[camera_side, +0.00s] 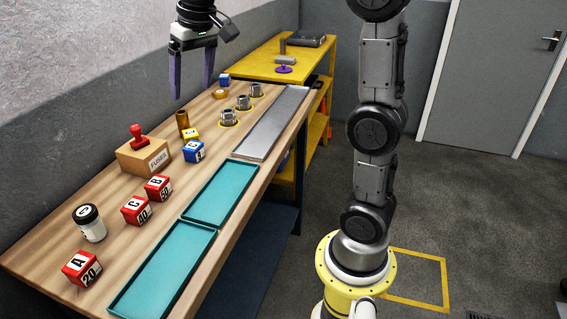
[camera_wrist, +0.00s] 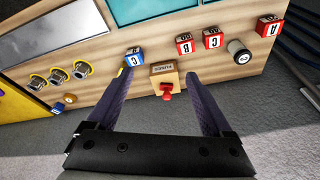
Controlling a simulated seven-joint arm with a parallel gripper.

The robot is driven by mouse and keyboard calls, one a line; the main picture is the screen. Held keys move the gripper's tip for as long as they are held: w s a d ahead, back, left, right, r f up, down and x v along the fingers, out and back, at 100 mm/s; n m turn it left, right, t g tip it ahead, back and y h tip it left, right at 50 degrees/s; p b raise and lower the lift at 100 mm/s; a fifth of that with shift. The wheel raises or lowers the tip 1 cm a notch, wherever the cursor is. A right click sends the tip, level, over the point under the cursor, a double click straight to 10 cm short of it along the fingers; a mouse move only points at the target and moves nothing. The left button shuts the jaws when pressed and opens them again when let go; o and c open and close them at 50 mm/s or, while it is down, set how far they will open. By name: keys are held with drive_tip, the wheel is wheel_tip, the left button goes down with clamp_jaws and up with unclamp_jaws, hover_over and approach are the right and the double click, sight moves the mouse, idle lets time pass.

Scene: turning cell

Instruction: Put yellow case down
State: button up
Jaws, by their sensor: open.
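The yellow case (camera_side: 190,135) is a small block with a black-and-white label. It rests on the wooden bench, just behind a blue case (camera_side: 194,151) and beside a brown cylinder (camera_side: 183,119). In the wrist view only a sliver of the yellow case (camera_wrist: 121,72) shows, mostly hidden by the left finger. My gripper (camera_side: 191,92) is open and empty, with its purple fingers pointing down, raised above the bench. In the wrist view the fingers (camera_wrist: 160,76) are spread wide, with nothing held between them.
A wooden fuses box (camera_side: 145,158) carries a red stamp (camera_side: 137,137). Red cases (camera_side: 136,210) and a white jar (camera_side: 89,222) stand toward the front. Two teal trays (camera_side: 222,193) and a metal plate (camera_side: 272,125) line the right edge. Ringed metal fittings (camera_side: 228,117) stand behind.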

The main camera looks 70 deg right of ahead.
drive_tip(key=s+a+f+n, duration=0.1)
drive_tip(key=s+a+f, duration=0.1)
drive_tip(key=s, duration=0.4)
drive_tip(key=s+a+f+n+t, duration=0.1)
drive_tip(key=s+a, duration=0.2)
drive_tip(key=s, duration=0.4)
drive_tip(key=shift+s+a+f, duration=0.3)
drive_tip(key=shift+f, duration=0.1)
drive_tip(key=s+f, duration=0.2)
drive_tip(key=s+a+f+n+t, duration=0.1)
drive_tip(key=s+f, duration=0.1)
drive_tip(key=s, duration=0.1)
drive_tip(key=s+a+f+n, duration=0.1)
drive_tip(key=s+f, duration=0.2)
drive_tip(key=shift+s+y, duration=0.25)
drive_tip(key=shift+y, duration=0.05)
drive_tip(key=shift+c, duration=0.2)
